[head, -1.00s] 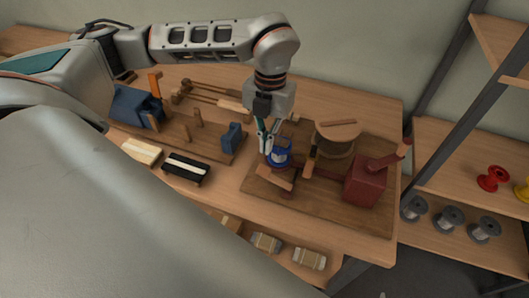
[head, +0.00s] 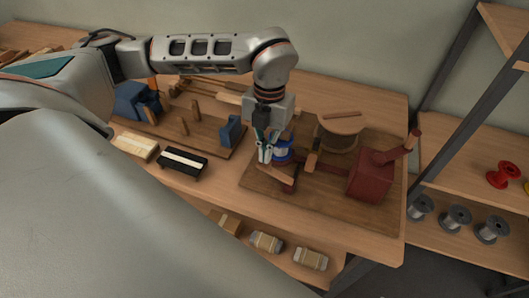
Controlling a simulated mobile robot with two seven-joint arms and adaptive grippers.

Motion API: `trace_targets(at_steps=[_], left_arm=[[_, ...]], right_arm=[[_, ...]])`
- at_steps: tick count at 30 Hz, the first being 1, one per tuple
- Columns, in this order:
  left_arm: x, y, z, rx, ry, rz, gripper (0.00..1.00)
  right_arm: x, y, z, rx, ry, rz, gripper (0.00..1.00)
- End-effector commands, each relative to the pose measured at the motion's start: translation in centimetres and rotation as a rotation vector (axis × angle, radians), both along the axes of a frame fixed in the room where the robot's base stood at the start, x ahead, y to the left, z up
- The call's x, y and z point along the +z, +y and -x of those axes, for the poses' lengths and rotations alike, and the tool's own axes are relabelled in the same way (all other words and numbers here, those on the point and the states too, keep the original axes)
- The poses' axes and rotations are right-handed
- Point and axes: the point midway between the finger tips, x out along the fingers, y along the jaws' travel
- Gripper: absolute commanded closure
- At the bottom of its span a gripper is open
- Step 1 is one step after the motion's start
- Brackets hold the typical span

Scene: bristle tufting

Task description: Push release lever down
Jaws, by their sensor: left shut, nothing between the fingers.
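My left gripper (head: 264,154) points down, shut and empty, at the front-left side of a blue spool (head: 283,151) with a pale winding. A flat wooden lever (head: 277,175) slopes in front of the spool, on a dark red mount; it looks like the release lever. The fingertips are just above its upper left end; I cannot tell whether they touch it. The mount belongs to a machine on a wooden board (head: 325,202), with a dark red block (head: 369,183) at its right. My right gripper is not in view.
A round wooden drum (head: 339,138) and a small upright wooden piece (head: 312,160) stand right of the spool. A black-and-white brush (head: 182,162) lies left. A blue clamp (head: 136,103) is farther left. A shelf (head: 465,205) with spools stands at right.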

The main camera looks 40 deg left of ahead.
Motion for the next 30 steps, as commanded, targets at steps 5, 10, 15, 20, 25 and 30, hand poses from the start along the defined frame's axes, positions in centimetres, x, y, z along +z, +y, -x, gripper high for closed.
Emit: trace_targets(at_steps=[5,10,15,20,25,30], left_arm=[[-1.4,0.0,0.0,0.000,0.002,-0.001,1.00],[-3.4,0.0,0.1,0.000,0.005,0.000,1.00],[-3.3,0.0,0.0,0.000,0.001,0.000,1.00],[-2.8,0.2,-1.1,0.003,-0.002,-0.001,1.00],[-2.2,0.5,-2.7,0.001,0.000,0.000,1.00],[-2.3,0.6,-2.9,0.000,0.001,0.000,1.00]], right_arm=[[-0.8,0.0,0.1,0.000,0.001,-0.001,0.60],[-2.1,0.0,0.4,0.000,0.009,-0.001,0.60],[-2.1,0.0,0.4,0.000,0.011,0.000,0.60],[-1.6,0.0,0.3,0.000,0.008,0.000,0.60],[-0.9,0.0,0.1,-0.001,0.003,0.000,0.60],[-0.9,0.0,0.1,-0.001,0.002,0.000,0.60]])
